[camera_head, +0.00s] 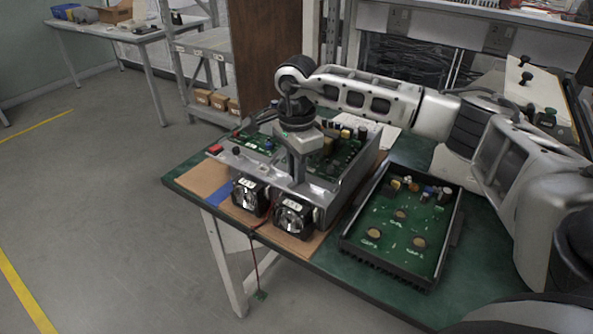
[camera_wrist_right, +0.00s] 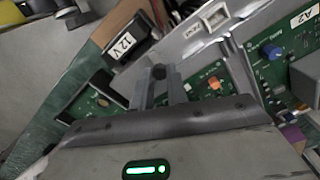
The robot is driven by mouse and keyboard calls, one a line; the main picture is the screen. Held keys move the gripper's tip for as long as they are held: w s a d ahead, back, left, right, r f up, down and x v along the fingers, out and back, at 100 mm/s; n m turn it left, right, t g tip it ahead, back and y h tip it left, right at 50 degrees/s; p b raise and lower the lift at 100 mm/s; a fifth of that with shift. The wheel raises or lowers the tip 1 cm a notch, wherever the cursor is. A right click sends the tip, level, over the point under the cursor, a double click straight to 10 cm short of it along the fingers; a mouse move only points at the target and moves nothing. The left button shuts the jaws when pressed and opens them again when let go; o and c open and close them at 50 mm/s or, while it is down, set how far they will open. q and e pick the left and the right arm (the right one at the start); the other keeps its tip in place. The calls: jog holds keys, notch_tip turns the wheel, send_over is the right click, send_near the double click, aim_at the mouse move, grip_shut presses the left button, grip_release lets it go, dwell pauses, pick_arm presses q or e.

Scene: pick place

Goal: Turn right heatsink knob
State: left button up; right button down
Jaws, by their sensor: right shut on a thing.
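My right gripper (camera_head: 298,178) reaches down from above onto the front part of the open electronics unit (camera_head: 338,190). In the right wrist view its two fingers (camera_wrist_right: 160,82) are shut on a small dark round knob (camera_wrist_right: 159,71) at their tips. In the head view the gripper hides this knob. Another small black knob (camera_head: 237,151) stands on the metal part at the unit's left, clear of the gripper. Two black fans, the left one (camera_head: 248,196) and the right one (camera_head: 294,217), sit at the unit's front. My left gripper is out of view.
A black tray with a green circuit board (camera_head: 405,227) lies right of the unit on the green table (camera_head: 328,262). A black box labelled 12 V (camera_wrist_right: 126,44) is close to the fingers. Circuit board parts, including a blue one (camera_wrist_right: 271,50), lie to their right.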

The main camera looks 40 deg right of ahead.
jog(key=n, duration=0.3)
jog(key=shift+f+b, duration=0.1)
jog(key=shift+b, duration=0.3)
jog(key=n, duration=0.2)
jog(key=shift+n+b, duration=0.3)
jog(key=shift+b, duration=0.05)
jog(key=n+b, duration=0.1)
jog(key=n, duration=0.7)
jog(key=shift+b, duration=0.35)
jog(key=n, duration=0.3)
jog(key=shift+n, duration=0.3)
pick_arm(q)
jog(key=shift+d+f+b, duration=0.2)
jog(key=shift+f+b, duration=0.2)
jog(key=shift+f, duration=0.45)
pick_arm(e)
jog(key=shift+n, duration=1.5)
